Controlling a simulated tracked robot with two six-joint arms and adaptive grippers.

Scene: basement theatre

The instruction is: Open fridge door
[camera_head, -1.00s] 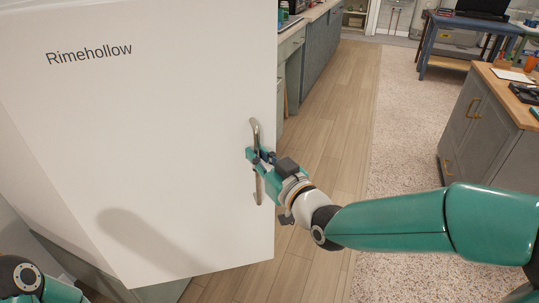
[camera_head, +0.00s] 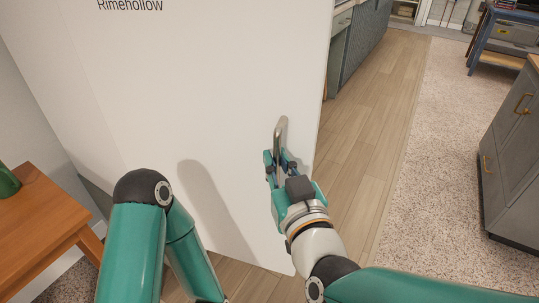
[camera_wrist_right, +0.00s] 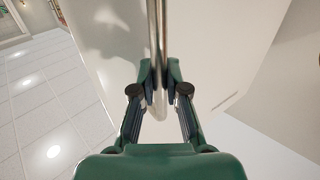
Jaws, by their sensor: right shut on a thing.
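The fridge door (camera_head: 225,90) is a large white panel with the name "Rimehollow" near the top edge of the head view. Its metal bar handle (camera_head: 281,130) stands upright near the door's right edge. My right gripper (camera_head: 279,163) is shut around the handle; its two fingers sit on either side of the bar. The right wrist view also shows the handle (camera_wrist_right: 155,30) between the fingertips (camera_wrist_right: 159,76). I cannot see a gap that tells how far the door is open. My left arm is at the lower left; its gripper is out of view.
A wooden table (camera_head: 38,215) with a green object (camera_head: 7,181) stands at the left, near my left arm. Grey cabinets (camera_head: 362,45) stand behind the door's right edge. A grey cabinet (camera_head: 515,150) is at far right. The floor (camera_head: 425,150) between is clear.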

